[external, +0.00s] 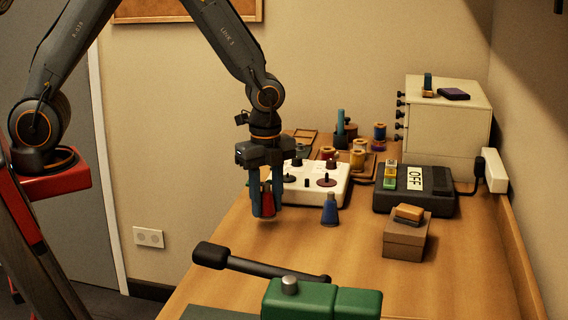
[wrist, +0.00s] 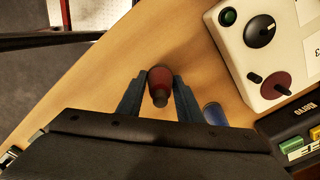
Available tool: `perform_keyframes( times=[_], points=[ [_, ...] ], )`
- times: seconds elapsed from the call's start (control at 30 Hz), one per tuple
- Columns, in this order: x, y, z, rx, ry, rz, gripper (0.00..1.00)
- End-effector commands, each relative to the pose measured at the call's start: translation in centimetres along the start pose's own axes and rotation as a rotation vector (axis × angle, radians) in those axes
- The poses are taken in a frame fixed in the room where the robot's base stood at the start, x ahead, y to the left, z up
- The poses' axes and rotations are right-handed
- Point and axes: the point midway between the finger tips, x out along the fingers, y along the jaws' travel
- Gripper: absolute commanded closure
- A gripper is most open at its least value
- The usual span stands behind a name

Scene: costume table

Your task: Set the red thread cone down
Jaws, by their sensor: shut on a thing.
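The red thread cone (external: 267,200) is upright between the fingers of my gripper (external: 264,205), over the left part of the wooden table. In the wrist view the red cone (wrist: 160,82) shows from above between the two blue-grey fingertips of my gripper (wrist: 158,98). My gripper is shut on the cone. Its fingers hide part of the cone in the external view. I cannot tell whether the cone's base touches the table.
A blue cone (external: 330,210) stands right of my gripper. A white box with knobs (external: 310,185) is just behind. A cardboard box (external: 404,240) and a black unit marked OFF (external: 414,203) are farther right. A green vise (external: 320,300) with a black handle is in front.

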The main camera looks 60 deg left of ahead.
Motion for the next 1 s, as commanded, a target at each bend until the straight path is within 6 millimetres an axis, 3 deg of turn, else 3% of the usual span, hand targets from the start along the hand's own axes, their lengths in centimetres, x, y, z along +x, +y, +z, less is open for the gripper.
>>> perform_keyframes(
  times=[0.2,0.6,0.63,0.73,1.0],
  points=[
    [2.1,0.1,0.0,0.0,-0.001,0.002,0.89],
    [2.6,0.0,0.0,0.0,0.0,0.001,0.89],
    [2.6,0.0,0.0,0.0,0.0,0.001,0.64],
    [2.6,0.0,0.0,0.0,0.0,0.001,0.48],
    [2.5,0.0,0.0,0.0,0.0,0.0,0.48]
  ],
)
